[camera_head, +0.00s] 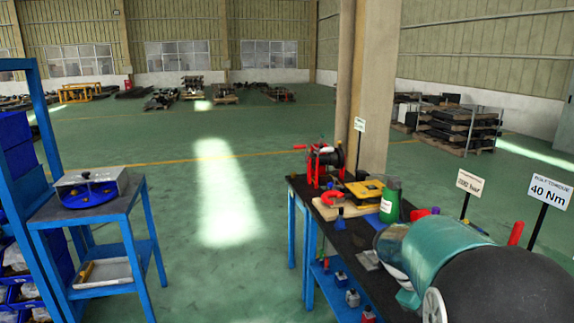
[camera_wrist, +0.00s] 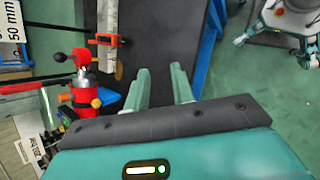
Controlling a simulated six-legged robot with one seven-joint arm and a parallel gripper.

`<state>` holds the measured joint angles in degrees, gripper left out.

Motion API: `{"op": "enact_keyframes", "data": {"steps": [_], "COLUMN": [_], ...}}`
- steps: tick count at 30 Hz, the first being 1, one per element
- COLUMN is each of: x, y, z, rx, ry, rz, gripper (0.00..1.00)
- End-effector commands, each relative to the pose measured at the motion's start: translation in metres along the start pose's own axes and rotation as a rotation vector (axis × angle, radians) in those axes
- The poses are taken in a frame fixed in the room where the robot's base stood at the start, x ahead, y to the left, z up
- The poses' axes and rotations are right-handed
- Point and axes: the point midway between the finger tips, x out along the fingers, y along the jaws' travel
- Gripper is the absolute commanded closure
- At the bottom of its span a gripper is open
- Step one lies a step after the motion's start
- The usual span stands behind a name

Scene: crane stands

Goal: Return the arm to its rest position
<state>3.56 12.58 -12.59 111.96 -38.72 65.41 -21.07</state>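My gripper (camera_wrist: 160,82) shows in the wrist view as two pale green fingers. They stand apart with nothing between them, over the dark top of a workbench (camera_wrist: 152,40). In the camera_head view a teal and black part of my arm fills the lower right, in front of the same bench (camera_head: 352,237). The gripper's fingertips cannot be made out there.
The bench carries a red-framed reel (camera_head: 322,165), a yellow device (camera_head: 364,190), a green bottle (camera_head: 390,200) and a 40 Nm sign (camera_head: 549,192). In the wrist view a red tool (camera_wrist: 82,88) stands left of the fingers. A blue cart (camera_head: 100,212) stands left; open floor (camera_head: 225,200) lies between.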

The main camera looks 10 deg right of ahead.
Motion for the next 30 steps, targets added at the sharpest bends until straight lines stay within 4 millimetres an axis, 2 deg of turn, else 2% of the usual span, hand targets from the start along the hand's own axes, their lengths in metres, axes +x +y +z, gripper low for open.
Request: {"op": "enact_keyframes", "data": {"steps": [1, 6, 15, 24, 30], "x": [-0.015, -0.056, -0.119, -0.161, -0.170], "y": [-0.010, -0.049, -0.122, -0.192, -0.215], "z": [0.006, 0.021, 0.052, 0.084, 0.093], "rx": [0.035, 0.154, 0.340, 0.499, 0.548], "ry": [0.056, 0.231, 0.515, 0.759, 0.832], "rz": [-0.017, -0.089, -0.231, -0.383, -0.440], "gripper": [0.76, 0.76, 0.76, 0.76, 0.76]}}
